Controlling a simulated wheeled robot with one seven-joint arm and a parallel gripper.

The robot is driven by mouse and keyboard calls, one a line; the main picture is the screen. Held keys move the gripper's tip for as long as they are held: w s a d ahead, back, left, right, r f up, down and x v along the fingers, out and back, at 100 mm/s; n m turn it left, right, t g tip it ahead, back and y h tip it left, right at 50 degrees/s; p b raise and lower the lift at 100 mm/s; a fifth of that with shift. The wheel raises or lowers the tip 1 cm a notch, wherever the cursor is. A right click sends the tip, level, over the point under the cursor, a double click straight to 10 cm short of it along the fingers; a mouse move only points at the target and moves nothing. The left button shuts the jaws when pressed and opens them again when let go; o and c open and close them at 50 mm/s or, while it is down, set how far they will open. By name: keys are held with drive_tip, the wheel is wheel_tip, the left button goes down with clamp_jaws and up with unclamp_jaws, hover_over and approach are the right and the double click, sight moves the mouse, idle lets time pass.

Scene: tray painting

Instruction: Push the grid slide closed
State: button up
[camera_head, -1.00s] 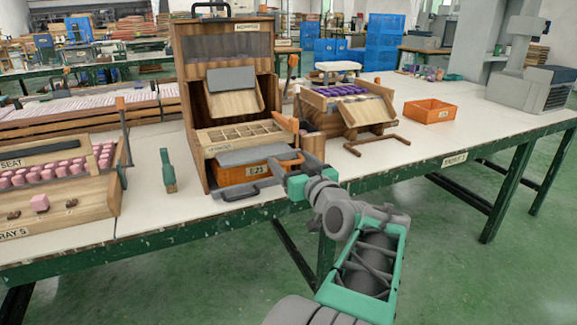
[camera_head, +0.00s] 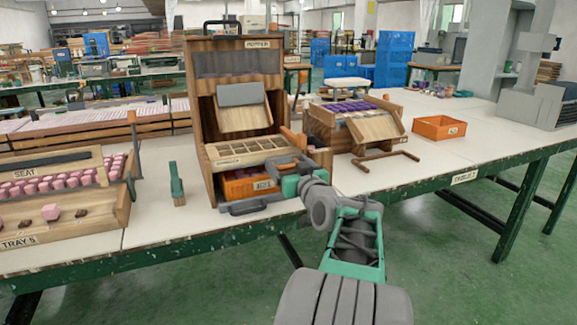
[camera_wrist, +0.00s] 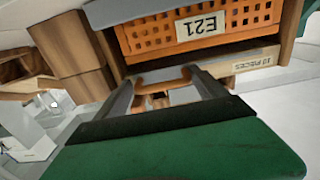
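The grid slide (camera_head: 247,150) is a wooden tray of small square compartments. It sits in the lower front of the wooden hopper cabinet (camera_head: 197,130) and juts out over an orange crate (camera_head: 235,188). My gripper (camera_head: 284,165) is at the right front of the slide. In the wrist view, which is upside down, the slide's front strip (camera_wrist: 250,63) has a label, and the crate (camera_wrist: 205,40) reads E21. My two grey fingers (camera_wrist: 163,88) stand apart, with brown wood visible between them. I cannot tell whether they touch the slide.
An orange box (camera_head: 440,127) stands farther right. A green tool (camera_head: 177,184) stands left.

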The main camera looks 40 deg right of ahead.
drive_tip(key=v, duration=0.7)
drive_tip(key=shift+s+a+p, duration=0.2)
drive_tip(key=shift+s+p, duration=0.15)
drive_tip(key=shift+p, duration=0.1)
